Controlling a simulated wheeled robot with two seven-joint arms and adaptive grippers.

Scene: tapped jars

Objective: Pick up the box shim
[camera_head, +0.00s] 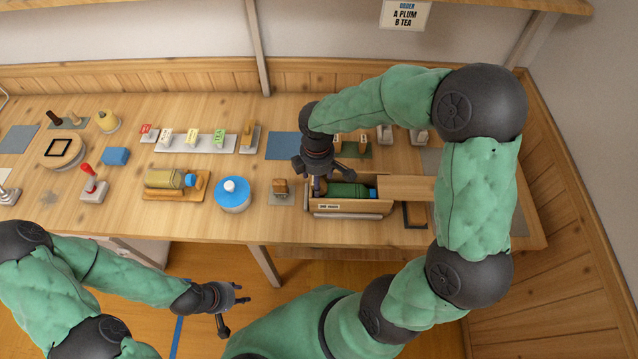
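I cannot surely tell which thing is the box shim. A wooden box (350,208) with a label on its front stands at the table's right part. A green bottle (350,190) lies in it.
A blue-and-white jar (232,194) and a yellowish jar on its side (170,178) stand to the left. A wooden board (406,188) adjoins the box's right end. Behind are a blue mat (288,146) and label stands (195,142).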

